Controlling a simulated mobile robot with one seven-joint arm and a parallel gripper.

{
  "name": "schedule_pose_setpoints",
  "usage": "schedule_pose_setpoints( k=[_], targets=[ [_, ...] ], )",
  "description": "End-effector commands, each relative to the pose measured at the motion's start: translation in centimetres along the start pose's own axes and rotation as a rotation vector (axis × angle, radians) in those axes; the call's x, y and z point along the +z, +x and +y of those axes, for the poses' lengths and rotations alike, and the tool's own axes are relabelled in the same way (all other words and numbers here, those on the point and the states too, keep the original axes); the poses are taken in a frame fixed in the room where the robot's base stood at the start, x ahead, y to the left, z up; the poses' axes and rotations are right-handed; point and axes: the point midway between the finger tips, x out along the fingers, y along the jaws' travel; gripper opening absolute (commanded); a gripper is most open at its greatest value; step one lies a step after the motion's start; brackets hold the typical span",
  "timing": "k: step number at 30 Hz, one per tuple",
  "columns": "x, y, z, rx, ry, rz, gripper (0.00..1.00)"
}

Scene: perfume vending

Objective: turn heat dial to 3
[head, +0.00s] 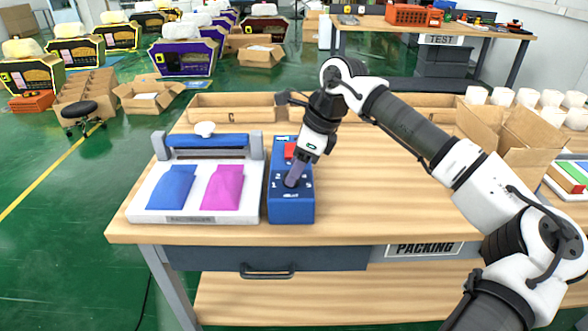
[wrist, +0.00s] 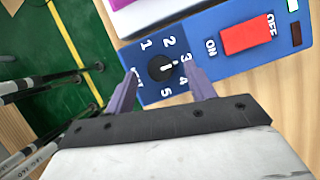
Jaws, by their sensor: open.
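The blue control box (head: 291,213) stands on the packing table, right of the sealer. In the wrist view its black heat dial (wrist: 163,67) sits among printed numbers 1 to 5, and its white pointer mark points at about the 3. My gripper (wrist: 164,72) is open, with one purple finger on each side of the dial. Whether the fingers touch the dial I cannot tell. In the head view my gripper (head: 292,181) reaches down onto the box and hides the dial. A red ON/OFF switch (wrist: 246,35) is on the same face of the box.
The white sealer (head: 195,205) holds a blue pouch (head: 171,187) and a magenta pouch (head: 222,187) close to the box's left. An open carton (head: 520,140) and several white cups stand at the right. The table's middle is clear.

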Motion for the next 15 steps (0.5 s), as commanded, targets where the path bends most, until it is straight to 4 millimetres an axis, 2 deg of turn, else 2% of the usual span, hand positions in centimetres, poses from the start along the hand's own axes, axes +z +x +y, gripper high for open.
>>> schedule_pose_setpoints(
  k=[9,15],
  targets=[
    [0.0,-7.3,0.0,-0.004,0.000,0.001,0.55],
    [0.1,-10.8,0.0,-0.003,-0.001,0.001,0.55]
  ],
)
